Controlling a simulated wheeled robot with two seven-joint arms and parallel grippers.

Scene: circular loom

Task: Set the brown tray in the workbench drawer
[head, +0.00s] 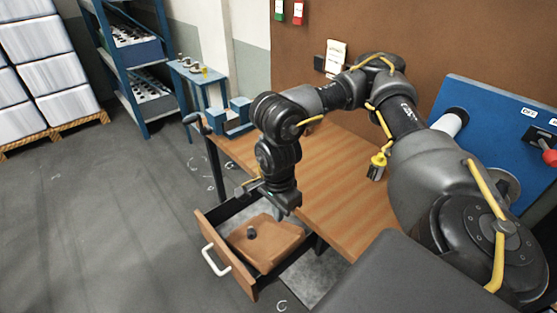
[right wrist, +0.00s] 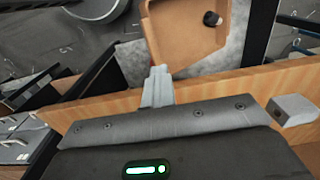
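The workbench drawer (head: 228,264) is pulled open under the left end of the bench, its white handle facing the lower left. The brown tray (head: 268,237) is within the drawer's outline, turned a little against its walls, with a small dark round piece (head: 251,232) in it. I cannot tell whether the tray rests fully on the drawer floor. My right gripper (head: 284,205) reaches down at the tray's far edge. In the right wrist view its fingers (right wrist: 158,84) are together at a corner of the tray (right wrist: 185,40) and seem to pinch its wall. My left gripper is out of view.
The wooden workbench top (head: 335,190) lies beside the drawer. A blue panel (head: 490,130) stands at the right.

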